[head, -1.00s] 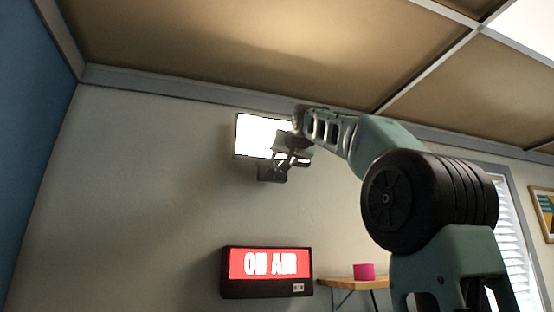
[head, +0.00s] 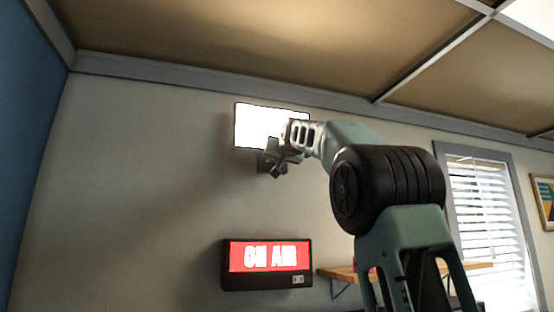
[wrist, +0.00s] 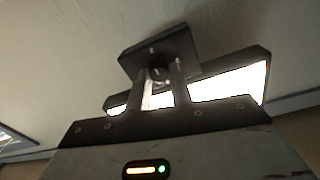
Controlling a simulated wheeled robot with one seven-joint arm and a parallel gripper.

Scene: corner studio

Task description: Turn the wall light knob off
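The wall light is a bright white panel (head: 250,122) in a dark frame high on the wall. In the wrist view its lit panel (wrist: 235,88) shows behind my gripper. A dark square plate below the light carries a dark round knob (wrist: 158,64). In the head view, my gripper (head: 275,171) covers most of the plate and hides the knob. In the wrist view, my gripper (wrist: 161,72) has its two fingers apart, with the tips at the knob. I cannot tell whether they touch it. The light is on.
A lit ON AIR sign (head: 267,262) hangs on the wall below the light. A wooden shelf (head: 340,272) is to its right, partly behind my arm. A window with blinds (head: 485,215) and a framed picture (head: 545,200) are farther right. The wall left of the light is clear.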

